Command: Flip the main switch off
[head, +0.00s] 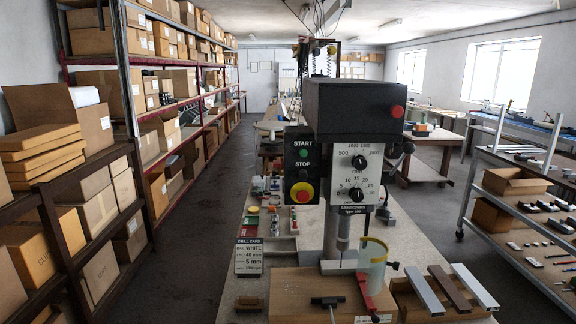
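A drill press with a dark head housing (350,108) stands on the bench in the middle of the head view. A red round knob (397,111) sits on the right of the housing's front. A black control box (301,165) on its left carries a green START button (304,153), a STOP button (303,174) and a red mushroom button on yellow (302,192). A white dial plate (357,172) with two black knobs is beside it. No part is readably labelled as main switch, so I cannot tell which it is. Neither gripper is in view.
A clear guard (372,262) with a red-handled clamp stands by the drill. A drill card (249,257) stands at left. Shelves of boxes (100,140) line the left; a trolley (520,215) stands right.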

